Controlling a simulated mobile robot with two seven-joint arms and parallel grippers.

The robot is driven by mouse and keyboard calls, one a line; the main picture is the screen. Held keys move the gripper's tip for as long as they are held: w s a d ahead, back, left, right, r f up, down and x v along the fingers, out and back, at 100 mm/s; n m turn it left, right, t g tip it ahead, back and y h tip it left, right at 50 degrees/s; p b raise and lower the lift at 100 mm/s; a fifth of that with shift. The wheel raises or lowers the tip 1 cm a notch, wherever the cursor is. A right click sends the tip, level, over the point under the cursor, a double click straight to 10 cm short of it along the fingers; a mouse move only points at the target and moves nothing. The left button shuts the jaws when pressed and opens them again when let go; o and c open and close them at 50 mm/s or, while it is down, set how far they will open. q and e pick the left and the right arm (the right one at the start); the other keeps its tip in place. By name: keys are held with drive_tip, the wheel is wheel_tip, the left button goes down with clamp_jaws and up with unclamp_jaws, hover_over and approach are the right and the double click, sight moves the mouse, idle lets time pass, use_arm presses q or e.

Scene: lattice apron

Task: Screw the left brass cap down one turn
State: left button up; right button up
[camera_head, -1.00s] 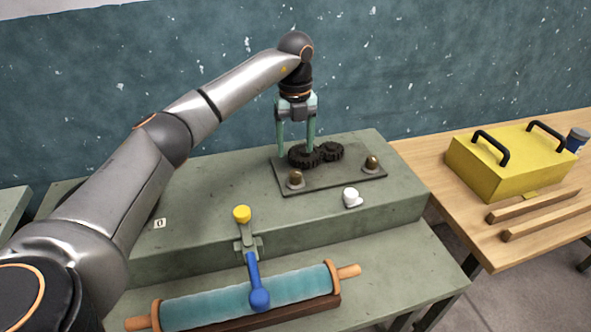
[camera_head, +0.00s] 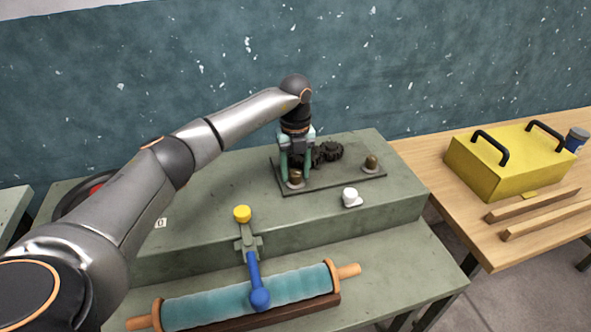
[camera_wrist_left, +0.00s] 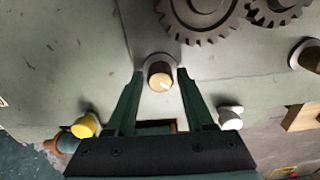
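The left brass cap (camera_head: 296,178) sits on the left post of the dark plate (camera_head: 335,184). In the left wrist view the cap (camera_wrist_left: 160,77) is round, with a pale mark on its top. My left gripper (camera_head: 296,172) points down over it, with one green finger on each side. In the left wrist view the fingers of my left gripper (camera_wrist_left: 161,74) are open, with a visible gap between each finger and the cap. The right brass cap (camera_head: 371,162) stands on the plate's right side. My right gripper is not in view.
Dark gears (camera_head: 329,151) lie on the plate just behind the left cap. A yellow box (camera_head: 505,165) stands on the wooden table to the right.

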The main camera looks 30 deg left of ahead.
use_arm(q)
clamp_jaws()
drive_tip(key=shift+m, duration=0.3)
drive_tip(key=m+p, duration=0.1)
drive_tip(key=m, duration=0.3)
drive_tip(key=shift+r, duration=0.1)
drive_tip(key=m, duration=0.6)
idle(0.4)
drive_tip(key=shift+m, duration=0.3)
drive_tip(key=shift+o, duration=1.7)
unclamp_jaws()
